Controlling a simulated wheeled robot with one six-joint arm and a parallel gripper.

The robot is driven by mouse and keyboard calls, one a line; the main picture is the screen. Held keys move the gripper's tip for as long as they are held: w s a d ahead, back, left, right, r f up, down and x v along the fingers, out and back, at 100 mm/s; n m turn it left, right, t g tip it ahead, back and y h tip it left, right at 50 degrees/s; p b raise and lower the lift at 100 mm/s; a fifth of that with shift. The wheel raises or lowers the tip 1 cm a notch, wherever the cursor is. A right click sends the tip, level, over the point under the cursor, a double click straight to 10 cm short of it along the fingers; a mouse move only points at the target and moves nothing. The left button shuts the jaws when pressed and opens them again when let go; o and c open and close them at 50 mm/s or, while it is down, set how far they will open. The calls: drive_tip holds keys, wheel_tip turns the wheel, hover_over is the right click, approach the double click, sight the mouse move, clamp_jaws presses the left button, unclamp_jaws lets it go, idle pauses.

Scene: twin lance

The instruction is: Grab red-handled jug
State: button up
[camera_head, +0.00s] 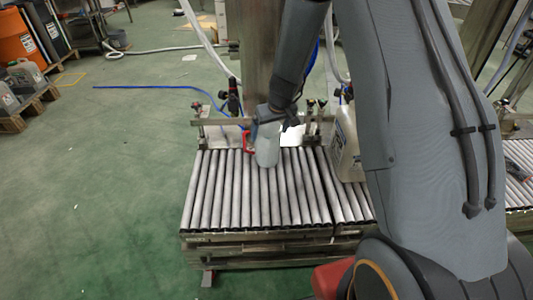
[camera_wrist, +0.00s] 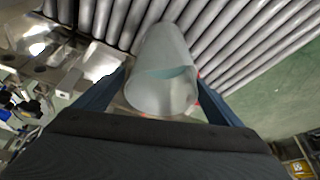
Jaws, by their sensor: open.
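The red-handled jug (camera_head: 267,153) stands on the roller conveyor in the head view, pale and translucent, with its red handle (camera_head: 248,141) on the left. In the wrist view the jug (camera_wrist: 162,95) fills the middle, its open top towards the camera. A little red shows beside the right finger; the rest of the handle is hidden there. My gripper (camera_head: 272,112) is at the jug's upper part. In the wrist view my gripper (camera_wrist: 160,82) is open, with one blue finger on each side of the jug. I cannot tell whether either finger touches it.
The roller conveyor (camera_head: 215,190) has bare rollers left and in front of the jug. A pale canister (camera_head: 346,148) stands to the right, partly hidden by my arm. A metal post and a rail with fittings (camera_head: 230,121) are close behind. Green floor is open at left.

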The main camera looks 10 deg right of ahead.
drive_tip(key=b+x, duration=0.1)
drive_tip(key=x, duration=0.6)
drive_tip(key=shift+w+a+f+b, duration=0.2)
drive_tip(key=shift+f+b, duration=0.05)
drive_tip(key=shift+b, duration=0.1)
drive_tip(key=c, duration=1.3)
drive_tip(key=shift+r, duration=0.1)
drive_tip(key=shift+c, duration=0.8)
drive_tip(key=shift+r, duration=0.15)
